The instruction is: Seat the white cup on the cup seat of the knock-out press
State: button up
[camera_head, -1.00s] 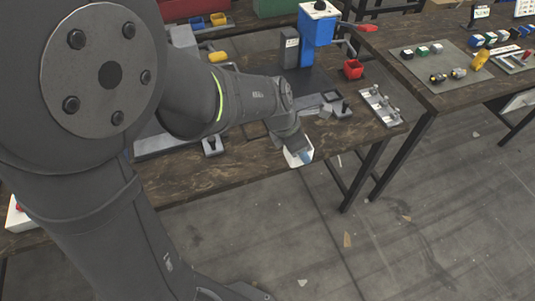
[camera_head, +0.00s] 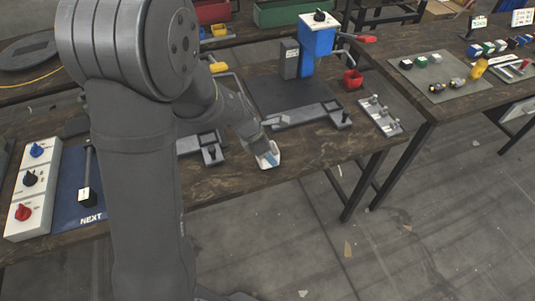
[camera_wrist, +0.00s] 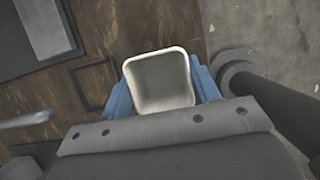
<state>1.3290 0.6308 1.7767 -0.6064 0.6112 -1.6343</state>
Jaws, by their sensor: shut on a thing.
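The white cup (camera_head: 272,158) is in my gripper (camera_head: 264,149), over the front edge of the dark wooden bench in the head view. In the wrist view the cup (camera_wrist: 158,78) shows its open, squared mouth and empty inside, with blue fingers of my gripper (camera_wrist: 162,95) pressed on its two sides. A blue press (camera_head: 317,42) with a red-ended lever stands farther back to the right, with a dark base plate (camera_head: 290,92) in front of it. I cannot read which press is the knock-out press, and its cup seat is not clearly distinguishable.
A grey fixture bar (camera_head: 303,116) with a black knob lies just behind the cup. A red cup (camera_head: 353,78) sits right of the blue press, and a clamp plate (camera_head: 380,114) lies at the bench's right end. A control box (camera_head: 31,190) and blue mat (camera_head: 88,203) are at left.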

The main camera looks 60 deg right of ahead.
jog(key=shift+f, duration=0.9)
jog(key=shift+f, duration=0.15)
jog(key=o, duration=1)
jog(key=shift+o, duration=0.2)
jog(key=v, duration=1.7)
jog(key=shift+a, duration=0.15)
